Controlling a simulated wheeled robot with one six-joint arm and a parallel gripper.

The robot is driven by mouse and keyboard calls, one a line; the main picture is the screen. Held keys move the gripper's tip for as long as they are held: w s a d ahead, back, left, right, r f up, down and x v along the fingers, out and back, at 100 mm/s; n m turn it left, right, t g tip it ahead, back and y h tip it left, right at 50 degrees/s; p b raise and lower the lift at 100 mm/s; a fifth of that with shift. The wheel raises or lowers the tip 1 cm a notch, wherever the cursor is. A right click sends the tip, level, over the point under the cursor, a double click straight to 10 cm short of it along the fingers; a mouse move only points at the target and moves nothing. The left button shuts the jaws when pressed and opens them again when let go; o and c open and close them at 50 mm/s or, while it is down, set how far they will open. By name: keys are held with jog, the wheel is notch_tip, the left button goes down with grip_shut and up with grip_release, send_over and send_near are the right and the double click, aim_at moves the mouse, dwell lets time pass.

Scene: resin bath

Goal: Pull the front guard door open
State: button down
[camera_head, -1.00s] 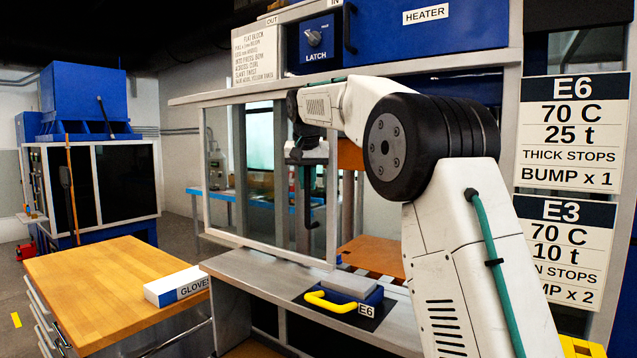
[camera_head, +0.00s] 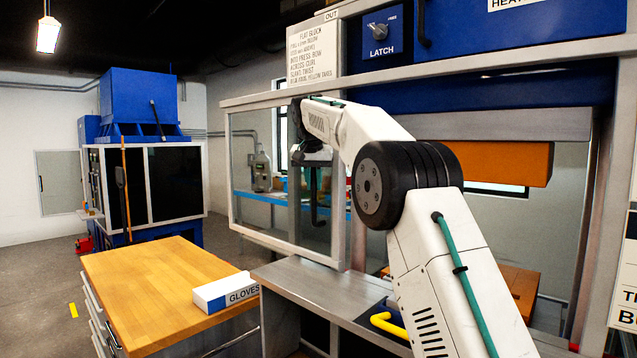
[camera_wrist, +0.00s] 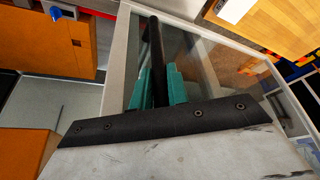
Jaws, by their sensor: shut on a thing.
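The front guard door (camera_head: 238,190) is a clear panel in a pale metal frame, left of centre in the head view. It stands swung out from the machine front, with an open gap to its right. Its black bar handle (camera_head: 318,218) hangs upright on the panel. My gripper (camera_head: 312,178) is at the handle, partly hidden by my own wrist. In the wrist view the teal fingers of my gripper (camera_wrist: 160,88) are closed around the black handle (camera_wrist: 156,45), and the door's frame (camera_wrist: 118,60) runs beside it.
A wooden-topped cabinet (camera_head: 150,290) with a gloves box (camera_head: 224,292) stands left of the grey ledge (camera_head: 300,278). A yellow-handled block (camera_head: 388,322) lies on the ledge, partly behind my arm. An orange block (camera_head: 500,160) hangs inside the machine.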

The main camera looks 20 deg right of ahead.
jog(key=shift+a, duration=0.15)
jog(key=c, duration=1.4)
grip_release()
jog(key=shift+s, duration=0.1)
jog(key=shift+o, duration=0.2)
jog(key=shift+d+r, duration=0.1)
jog(key=shift+d, duration=0.2)
jog(key=v, duration=0.7)
jog(key=shift+s+r, duration=0.2)
jog(key=shift+r, duration=0.1)
jog(key=shift+a, duration=0.15)
